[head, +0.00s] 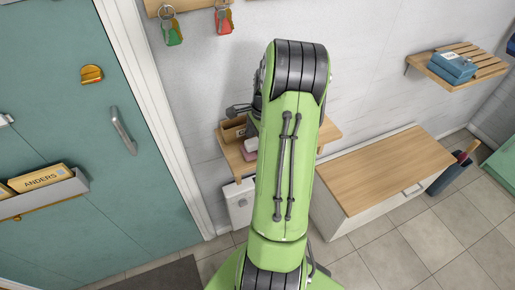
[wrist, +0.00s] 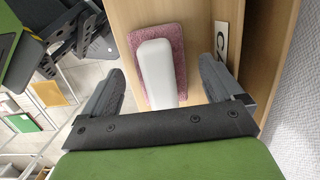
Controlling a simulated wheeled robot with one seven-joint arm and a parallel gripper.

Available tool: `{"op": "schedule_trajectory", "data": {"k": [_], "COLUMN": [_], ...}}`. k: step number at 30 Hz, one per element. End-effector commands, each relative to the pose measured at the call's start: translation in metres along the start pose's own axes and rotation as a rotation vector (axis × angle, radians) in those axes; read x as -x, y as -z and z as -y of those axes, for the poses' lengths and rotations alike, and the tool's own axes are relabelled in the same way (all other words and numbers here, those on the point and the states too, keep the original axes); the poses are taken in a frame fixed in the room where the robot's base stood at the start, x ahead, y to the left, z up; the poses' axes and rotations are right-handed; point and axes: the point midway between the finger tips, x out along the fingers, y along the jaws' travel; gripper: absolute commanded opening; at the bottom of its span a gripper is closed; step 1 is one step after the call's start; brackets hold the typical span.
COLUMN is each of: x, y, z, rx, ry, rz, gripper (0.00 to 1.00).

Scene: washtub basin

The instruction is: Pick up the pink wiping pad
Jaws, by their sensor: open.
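The pink wiping pad (wrist: 180,62) lies on a pale wooden shelf (wrist: 200,15) in the wrist view. It has a textured pink base with a long white block on top. My gripper (wrist: 161,68) is open, with one dark finger on each side of the pad in the picture and nothing held. I cannot tell how far the fingertips are from the shelf. In the head view a small part of the pad (head: 249,155) shows on the wall shelf, beside my green arm. My arm hides most of the gripper there.
A brown box (head: 232,130) stands on the shelf behind the pad. A card with dark letters (wrist: 222,40) shows right of the pad in the wrist view. A wooden-topped bench (head: 385,165) stands to the right. Keys (head: 223,19) hang on the wall above.

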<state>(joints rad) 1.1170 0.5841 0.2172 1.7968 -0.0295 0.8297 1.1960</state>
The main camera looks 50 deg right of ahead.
Motion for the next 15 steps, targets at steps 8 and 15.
{"op": "schedule_trajectory", "data": {"k": [8,15], "x": [-0.0154,-0.0150], "y": [0.0002,0.0002], "z": [-0.0003,-0.0003], "rx": [0.000,0.000], "ry": [0.000,0.000], "rz": [-0.001,-0.001], "gripper": [0.94,0.65]}}
